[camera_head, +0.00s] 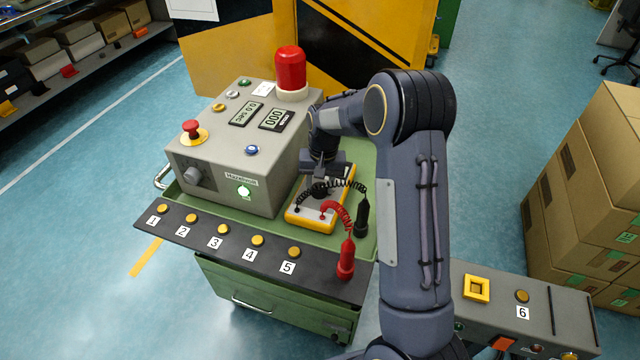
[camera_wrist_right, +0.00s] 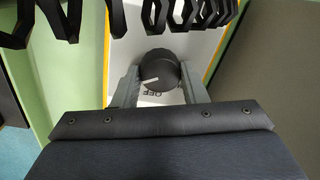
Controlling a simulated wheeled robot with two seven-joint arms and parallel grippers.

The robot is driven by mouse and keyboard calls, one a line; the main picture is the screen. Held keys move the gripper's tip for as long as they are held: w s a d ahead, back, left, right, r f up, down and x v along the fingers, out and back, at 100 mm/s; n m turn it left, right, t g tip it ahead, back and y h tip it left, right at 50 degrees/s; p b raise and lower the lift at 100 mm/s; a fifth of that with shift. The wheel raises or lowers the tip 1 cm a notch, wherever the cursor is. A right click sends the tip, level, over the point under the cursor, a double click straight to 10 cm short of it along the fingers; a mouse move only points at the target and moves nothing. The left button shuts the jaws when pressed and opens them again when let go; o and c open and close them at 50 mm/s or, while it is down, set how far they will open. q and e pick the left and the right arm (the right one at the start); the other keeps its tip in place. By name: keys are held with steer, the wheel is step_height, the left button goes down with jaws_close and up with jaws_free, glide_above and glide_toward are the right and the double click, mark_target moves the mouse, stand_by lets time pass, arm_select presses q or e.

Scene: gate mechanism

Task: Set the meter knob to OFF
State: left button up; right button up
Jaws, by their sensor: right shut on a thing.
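The yellow meter (camera_head: 311,221) lies on the green cart top, right of the grey control box. Its round black knob (camera_wrist_right: 160,66) shows in the right wrist view, with a white pointer mark towards the left of the picture and slightly down. The OFF label (camera_wrist_right: 152,93) is just below the knob, so the pointer is not lined up with it. My right gripper (camera_head: 320,186) is over the meter. In the wrist view its two grey fingers are on either side of the knob, shut on it. My left gripper is not in view.
The red probe (camera_head: 346,260) and black probe (camera_head: 362,218) hang on coiled leads beside the meter. The grey control box (camera_head: 225,165) with a red beacon (camera_head: 290,70) stands close on the left. Numbered buttons line the front panel (camera_head: 180,233). Cardboard boxes (camera_head: 570,200) stand right.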

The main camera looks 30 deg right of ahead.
mark_target(320, 185)
steer(key=shift+n, duration=0.3)
steer(key=n, duration=1.1)
steer(key=shift+w+g+p, duration=0.1)
steer(key=shift+g+p, duration=0.2)
steer(key=shift+g, duration=0.1)
stand_by(0.4)
steer(key=o, duration=1)
step_height(320, 185, up, 8)
steer(key=shift+w+d+f, duration=0.1)
steer(key=shift+d, duration=0.05)
